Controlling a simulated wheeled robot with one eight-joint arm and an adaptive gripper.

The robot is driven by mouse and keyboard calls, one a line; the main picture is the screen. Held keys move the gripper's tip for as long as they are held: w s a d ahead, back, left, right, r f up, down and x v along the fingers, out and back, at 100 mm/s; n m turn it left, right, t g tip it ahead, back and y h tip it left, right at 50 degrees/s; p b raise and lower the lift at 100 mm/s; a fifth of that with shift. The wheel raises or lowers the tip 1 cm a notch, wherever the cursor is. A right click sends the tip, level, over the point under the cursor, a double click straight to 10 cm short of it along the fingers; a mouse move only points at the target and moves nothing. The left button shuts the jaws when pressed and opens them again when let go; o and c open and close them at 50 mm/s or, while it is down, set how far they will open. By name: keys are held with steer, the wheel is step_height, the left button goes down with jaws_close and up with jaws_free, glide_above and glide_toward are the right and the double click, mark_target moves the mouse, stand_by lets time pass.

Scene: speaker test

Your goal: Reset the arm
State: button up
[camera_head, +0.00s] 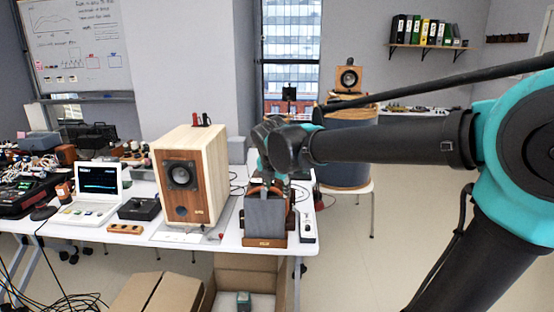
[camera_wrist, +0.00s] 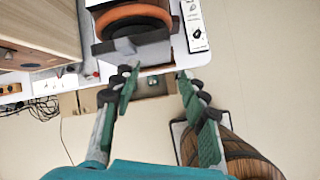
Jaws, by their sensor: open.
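My arm reaches in from the right in the head view, and its wrist hangs over the right end of the white table. My gripper (camera_wrist: 157,84) shows in the wrist view with its two green-padded fingers spread apart and nothing between them. In the head view the fingers are mostly hidden behind the wrist. A grey block-like device with a wooden base (camera_head: 265,222) stands on the table below the wrist. In the wrist view an orange-rimmed round part (camera_wrist: 132,20) and a dark grey plate (camera_wrist: 130,43) lie just beyond the fingertips.
A wooden speaker (camera_head: 190,176) stands left of the arm, with a laptop (camera_head: 97,190) further left. Cardboard boxes (camera_head: 152,294) sit on the floor in front. A barrel (camera_head: 345,150) stands behind the arm.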

steer(key=s+d+f+m+g, duration=0.1)
steer(key=s+d+f+m, duration=0.8)
steer(key=m, duration=0.6)
steer(key=s+d+f+m+g, duration=0.1)
steer(key=s+d+f+m, duration=0.8)
steer(key=d+f+m, duration=0.3)
steer(key=m, duration=0.3)
steer(key=shift+d+f+m, duration=0.15)
steer(key=shift+f+m, duration=0.1)
steer(key=shift+m, duration=0.15)
